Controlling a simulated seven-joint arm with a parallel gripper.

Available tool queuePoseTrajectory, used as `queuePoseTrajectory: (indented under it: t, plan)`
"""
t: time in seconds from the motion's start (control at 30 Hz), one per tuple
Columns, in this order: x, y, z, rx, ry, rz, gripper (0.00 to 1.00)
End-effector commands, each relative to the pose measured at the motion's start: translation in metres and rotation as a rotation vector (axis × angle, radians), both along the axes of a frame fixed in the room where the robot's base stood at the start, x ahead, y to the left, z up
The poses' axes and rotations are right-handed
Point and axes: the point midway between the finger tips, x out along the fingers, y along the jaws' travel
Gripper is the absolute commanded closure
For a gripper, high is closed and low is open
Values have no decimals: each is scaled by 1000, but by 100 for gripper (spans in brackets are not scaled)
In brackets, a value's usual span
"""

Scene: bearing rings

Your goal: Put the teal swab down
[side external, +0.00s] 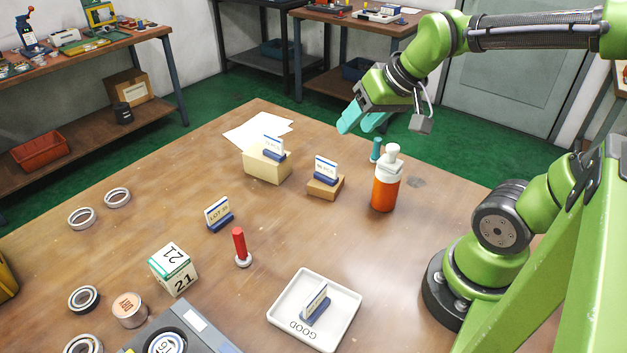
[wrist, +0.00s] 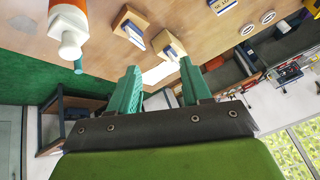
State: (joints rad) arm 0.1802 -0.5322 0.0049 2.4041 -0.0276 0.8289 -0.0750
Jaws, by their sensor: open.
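The teal swab (side external: 376,150) stands upright on the wooden table, just behind and left of an orange bottle with a white top (side external: 386,183). In the wrist view a small piece of the swab (wrist: 78,67) shows beside the bottle (wrist: 68,25); most of it is hidden there. My gripper (side external: 358,124) is open and empty, with teal fingers above the table's far side, up and left of the swab in the side view. In the wrist view the fingers (wrist: 160,76) are spread apart with nothing between them. The gripper and swab are apart.
Two blocks with sign cards (side external: 267,164) (side external: 325,187) stand left of the bottle. A red swab-like piece (side external: 240,245), a numbered cube (side external: 173,268), a white GOOD tray (side external: 345,322) and several rings are nearer. Open table lies between them.

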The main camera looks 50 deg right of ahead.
Motion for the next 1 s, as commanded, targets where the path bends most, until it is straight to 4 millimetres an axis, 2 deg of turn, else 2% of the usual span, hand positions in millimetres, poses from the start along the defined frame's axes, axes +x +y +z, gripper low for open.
queuePoseTrajectory:
  t: [0.03,0.1,0.23,1.0]
  plan:
    - [-12,19,5,25,-26,36,52]
    - [-25,37,9,57,-42,65,52]
    - [-39,55,10,94,-57,95,52]
    - [-42,57,10,101,-58,99,52]
